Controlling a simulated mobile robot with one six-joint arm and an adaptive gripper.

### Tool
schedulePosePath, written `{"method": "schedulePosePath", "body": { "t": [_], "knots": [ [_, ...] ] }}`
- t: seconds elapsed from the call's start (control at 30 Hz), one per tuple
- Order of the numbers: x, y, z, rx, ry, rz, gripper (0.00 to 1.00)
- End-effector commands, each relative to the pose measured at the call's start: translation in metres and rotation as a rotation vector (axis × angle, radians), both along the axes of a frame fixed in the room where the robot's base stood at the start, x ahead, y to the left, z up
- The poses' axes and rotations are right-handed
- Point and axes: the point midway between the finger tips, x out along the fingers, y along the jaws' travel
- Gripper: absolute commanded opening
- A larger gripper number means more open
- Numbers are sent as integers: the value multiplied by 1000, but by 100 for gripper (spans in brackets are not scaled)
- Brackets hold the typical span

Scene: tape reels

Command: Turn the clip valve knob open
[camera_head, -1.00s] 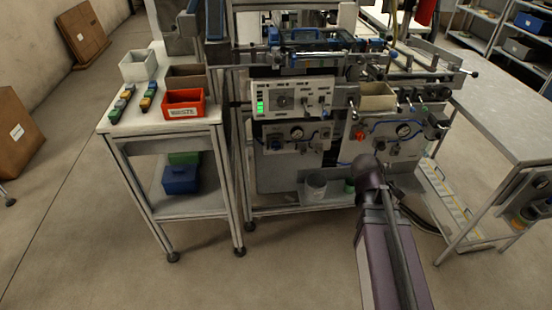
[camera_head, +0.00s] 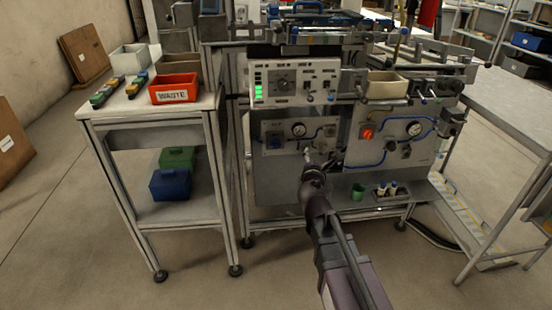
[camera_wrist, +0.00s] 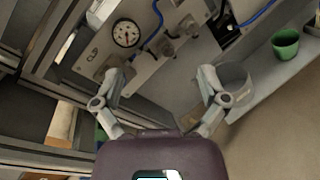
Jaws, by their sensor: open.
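The machine's lower left panel (camera_head: 272,160) carries a round gauge (camera_head: 299,129) and a blue knob (camera_head: 274,142). The lower right panel (camera_head: 432,155) carries a red knob (camera_head: 367,133), another gauge (camera_head: 414,128) and dark knobs (camera_head: 391,146). My gripper (camera_head: 310,153) is in front of the lower left panel. In the wrist view my gripper (camera_wrist: 161,73) has its fingers wide apart with nothing between them. A gauge (camera_wrist: 126,32) and grey knobs (camera_wrist: 188,26) lie beyond the fingers, apart from them.
Below the panels is a shelf with a green cup (camera_head: 357,192); it also shows in the wrist view (camera_wrist: 286,44). A side table (camera_head: 150,113) with a red waste bin (camera_head: 175,88) stands left. Floor in front is clear.

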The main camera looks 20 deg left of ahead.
Motion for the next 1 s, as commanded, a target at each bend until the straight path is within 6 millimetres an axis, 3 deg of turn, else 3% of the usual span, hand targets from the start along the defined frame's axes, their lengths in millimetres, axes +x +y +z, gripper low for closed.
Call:
{"method": "schedulePosePath", "body": {
  "t": [0.03, 0.2, 0.4, 0.6, 1.0],
  "knots": [
    [-1, 16, -16, -53, -24, 45, 93],
    [-11, 63, -34, -240, -112, 188, 93],
    [-22, 99, -47, -384, -184, 297, 93],
    [-26, 108, -49, -428, -207, 328, 93],
    [-24, 109, -48, -425, -205, 326, 93]
  ]
}}
